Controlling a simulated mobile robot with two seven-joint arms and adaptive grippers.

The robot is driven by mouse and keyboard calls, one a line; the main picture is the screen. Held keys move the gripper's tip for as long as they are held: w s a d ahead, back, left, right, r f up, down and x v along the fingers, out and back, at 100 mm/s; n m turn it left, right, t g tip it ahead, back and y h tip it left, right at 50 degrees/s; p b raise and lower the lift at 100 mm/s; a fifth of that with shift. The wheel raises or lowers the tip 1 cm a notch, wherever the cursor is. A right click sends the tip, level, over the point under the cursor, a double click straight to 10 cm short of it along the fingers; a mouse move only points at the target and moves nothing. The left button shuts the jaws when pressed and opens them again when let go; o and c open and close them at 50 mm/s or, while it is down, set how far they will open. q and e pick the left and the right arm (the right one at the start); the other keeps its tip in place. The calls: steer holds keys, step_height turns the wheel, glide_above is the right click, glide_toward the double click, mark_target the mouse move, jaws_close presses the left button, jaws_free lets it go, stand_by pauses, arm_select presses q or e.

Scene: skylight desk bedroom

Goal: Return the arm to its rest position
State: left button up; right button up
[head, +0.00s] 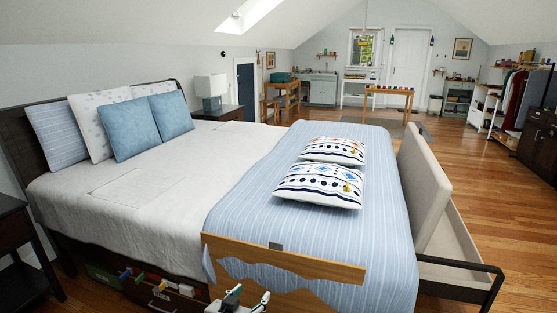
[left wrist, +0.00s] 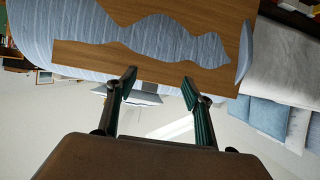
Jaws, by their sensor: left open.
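My left gripper (head: 249,296) shows at the bottom edge of the head view, in front of the foot end of the bed. Its two fingers are spread apart with nothing between them. In the left wrist view, which is turned upside down, the open fingers (left wrist: 158,88) show in front of a wooden board (left wrist: 90,58) with a wavy cut-out. The board also shows in the head view (head: 325,267), upright against the blue striped blanket. Whether a finger touches the board cannot be told. My right gripper is out of view.
The bed (head: 110,215) fills the left and middle, with patterned cushions (head: 318,184) on its blanket. A drawer of toys (head: 165,288) lies under it at the lower left. Wooden floor (head: 490,200) is clear further right.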

arm_select(q)
steer(key=s+a+f+p, duration=0.1)
steer(key=s+a+f, duration=0.3)
steer(key=s, duration=0.7)
steer(key=s+a+f+g+y+p, duration=0.1)
steer(key=s+a+f, duration=0.3)
steer(key=s, duration=0.7)
steer(key=s+a+f+m+g+p, duration=0.1)
steer(key=s+a+f, duration=0.3)
steer(key=s, duration=0.7)
steer(key=shift+f, duration=0.15)
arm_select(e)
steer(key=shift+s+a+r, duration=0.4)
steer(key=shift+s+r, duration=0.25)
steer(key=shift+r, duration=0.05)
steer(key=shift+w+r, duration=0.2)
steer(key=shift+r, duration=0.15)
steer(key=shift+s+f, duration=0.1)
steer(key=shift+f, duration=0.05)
